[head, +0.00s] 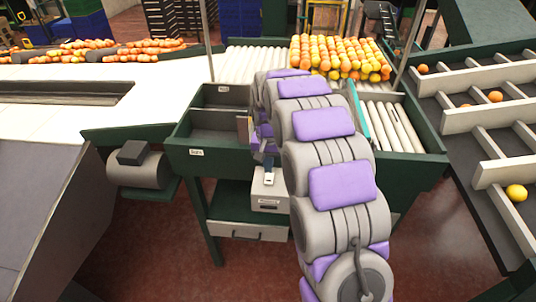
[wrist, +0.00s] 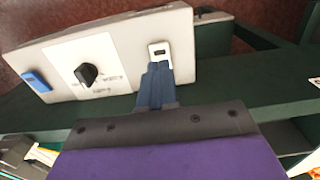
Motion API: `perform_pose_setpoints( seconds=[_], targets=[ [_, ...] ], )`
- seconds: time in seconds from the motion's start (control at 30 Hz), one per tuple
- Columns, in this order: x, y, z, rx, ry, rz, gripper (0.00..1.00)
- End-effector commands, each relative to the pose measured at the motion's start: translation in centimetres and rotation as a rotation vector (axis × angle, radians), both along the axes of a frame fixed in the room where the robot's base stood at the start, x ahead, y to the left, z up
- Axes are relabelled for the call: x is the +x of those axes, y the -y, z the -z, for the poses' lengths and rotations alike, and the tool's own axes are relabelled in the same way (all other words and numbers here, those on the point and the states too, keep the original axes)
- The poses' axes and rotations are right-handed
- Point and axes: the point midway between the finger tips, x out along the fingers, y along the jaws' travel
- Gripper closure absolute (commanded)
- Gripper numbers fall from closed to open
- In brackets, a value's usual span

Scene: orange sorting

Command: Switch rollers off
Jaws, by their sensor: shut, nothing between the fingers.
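A pale control box (wrist: 118,40) is mounted on the green frame. It carries a black rotary knob (wrist: 86,74) on a white label, a blue piece (wrist: 36,81) at the left end and a light switch plate (wrist: 159,50) with a dark slot at the right. In the head view the box (head: 270,190) hangs on the front of the sorting table. My gripper (wrist: 156,72) is shut and empty, its fingertips at the lower edge of the switch plate. Whether they touch it I cannot tell. The rollers (head: 390,122) lie on the table's right side, partly hidden by my arm.
Oranges and lemons (head: 338,56) are piled on the rollers at the back. Two dark bins (head: 212,142) sit left of my arm. A sloped sorter with white dividers (head: 490,116) stands at right. A drawer (head: 246,232) is below the table.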

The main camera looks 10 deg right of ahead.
Motion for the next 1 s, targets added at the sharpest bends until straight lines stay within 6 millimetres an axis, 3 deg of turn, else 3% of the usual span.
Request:
perform_pose_setpoints(
  seconds=[0.1, 0.3, 1.0],
  targets=[
    [0.0, 0.0, 2.2, 0.000, 0.001, 0.000, 1.00],
    [0.0, 0.0, 4.4, 0.000, 0.002, 0.000, 1.00],
    [-0.2, -0.1, 5.6, -0.017, 0.051, 0.000, 1.00]
  ],
)
